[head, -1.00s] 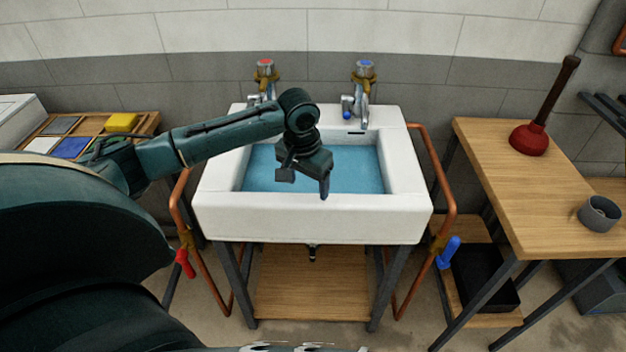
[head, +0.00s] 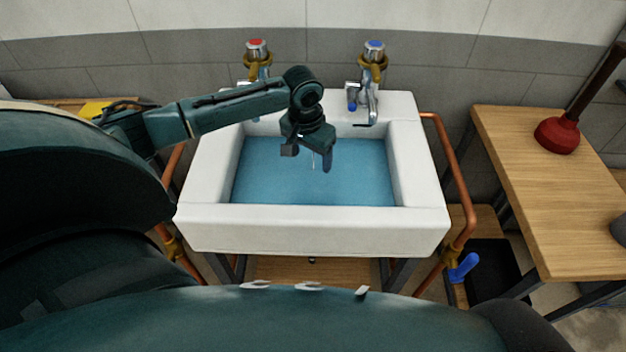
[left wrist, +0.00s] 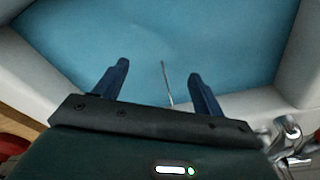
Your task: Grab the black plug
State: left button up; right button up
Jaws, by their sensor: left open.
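I see no black plug in either view. Blue water (head: 270,180) fills the white sink (head: 310,228) and hides its bottom. My left gripper (head: 309,160) is over the basin, pointing down, with its fingers apart and nothing held. In the left wrist view a thin light line (left wrist: 167,84), perhaps a chain or rod, shows between the two fingers of my left gripper (left wrist: 159,71). My right gripper is not in view.
A red-topped tap (head: 257,55) and a blue-topped tap (head: 373,58) stand at the sink's back edge. Copper pipes (head: 458,170) run down both sides; the right one has a blue valve handle (head: 463,268). A wooden table (head: 545,215) with a red plunger (head: 557,135) stands at right.

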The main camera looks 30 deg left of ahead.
aim_at(313, 177)
pick_arm(q)
jog(key=f, duration=0.9)
jog(key=shift+w, duration=0.4)
jog(key=shift+c, duration=0.3)
